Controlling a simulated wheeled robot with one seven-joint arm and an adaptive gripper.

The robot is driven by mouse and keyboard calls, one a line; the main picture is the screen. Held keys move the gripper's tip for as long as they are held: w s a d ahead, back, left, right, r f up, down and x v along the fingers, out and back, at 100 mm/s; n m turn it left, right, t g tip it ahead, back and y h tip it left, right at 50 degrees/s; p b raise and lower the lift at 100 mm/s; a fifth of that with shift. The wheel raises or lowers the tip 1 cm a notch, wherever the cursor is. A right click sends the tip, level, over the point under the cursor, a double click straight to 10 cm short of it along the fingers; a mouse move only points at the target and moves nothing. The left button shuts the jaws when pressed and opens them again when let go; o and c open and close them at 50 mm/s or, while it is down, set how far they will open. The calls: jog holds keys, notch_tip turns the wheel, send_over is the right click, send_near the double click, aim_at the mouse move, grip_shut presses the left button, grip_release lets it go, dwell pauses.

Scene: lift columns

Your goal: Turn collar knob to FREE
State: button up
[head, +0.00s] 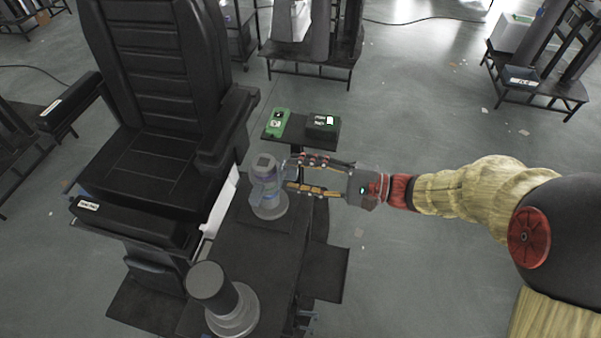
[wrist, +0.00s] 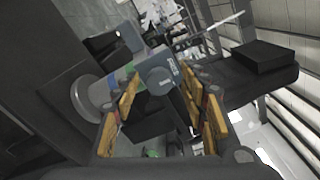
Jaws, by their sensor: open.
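A grey lift column (head: 265,190) with a round pale base stands on the dark bench, left of my gripper. In the wrist view the column lies tilted, and its round base (wrist: 90,98) shows at the left. A grey-blue knob-like part (wrist: 160,78) with small white lettering sticks out from the collar; the lettering is too small to read. Green and blue bands show beside it. My gripper (head: 287,176) is open, with its fingertips close to the column's right side. In the wrist view the yellow-padded fingers (wrist: 165,98) spread around the knob area; contact cannot be told.
A second column with a dark round top (head: 210,281) stands nearer on the bench (head: 256,245). A black chair (head: 150,165) is close on the left. A small stand behind holds a green panel (head: 277,121) and a dark box (head: 322,126). Floor on the right is mostly clear.

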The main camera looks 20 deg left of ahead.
jog(key=w+d, duration=0.1)
jog(key=d, duration=1.1)
jog(key=shift+w+r, duration=0.15)
dwell(0.3)
